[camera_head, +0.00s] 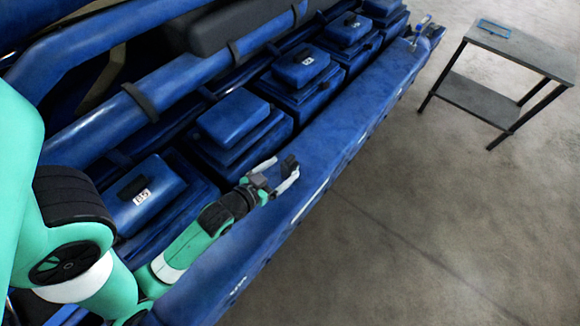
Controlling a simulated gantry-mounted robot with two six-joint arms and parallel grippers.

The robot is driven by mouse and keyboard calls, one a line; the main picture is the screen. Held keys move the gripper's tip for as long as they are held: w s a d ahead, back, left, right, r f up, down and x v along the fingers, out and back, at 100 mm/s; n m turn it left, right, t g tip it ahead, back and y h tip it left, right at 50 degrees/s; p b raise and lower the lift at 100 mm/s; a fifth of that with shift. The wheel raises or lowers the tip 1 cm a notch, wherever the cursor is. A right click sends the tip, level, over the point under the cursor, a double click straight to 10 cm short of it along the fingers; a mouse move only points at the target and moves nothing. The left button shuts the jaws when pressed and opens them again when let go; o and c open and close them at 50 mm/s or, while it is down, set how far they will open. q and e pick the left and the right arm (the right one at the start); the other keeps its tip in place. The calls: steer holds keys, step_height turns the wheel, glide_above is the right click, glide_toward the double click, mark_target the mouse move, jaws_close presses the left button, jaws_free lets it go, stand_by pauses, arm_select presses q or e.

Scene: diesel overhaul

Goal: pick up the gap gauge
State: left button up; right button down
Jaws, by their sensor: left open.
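My left gripper (287,167) reaches in from the left over the blue engine's long flat ledge (345,122). Its pale fingers are spread open. A small dark block (290,161) shows between the fingertips, close to them or touching. I cannot tell whether this block is the gap gauge, or whether it rests on the ledge. No other thing in view is clearly the gap gauge. My right gripper is not in view.
Blue box-shaped covers, one marked B5 (144,190), line the engine beside the ledge. Thick blue pipes (140,120) run behind them. A dark side table (525,52) with a blue rectangular frame (494,28) stands at the far right. The concrete floor between is clear.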

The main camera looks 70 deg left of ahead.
mark_target(296, 161)
arm_select(q)
steer(key=shift+d+p+x, duration=0.1)
steer(key=shift+p+x, duration=0.1)
steer(key=shift+x, duration=1.55)
steer(key=shift+d+p+x, duration=0.15)
steer(key=shift+x, duration=1.6)
steer(key=shift+w, duration=0.1)
jaws_close()
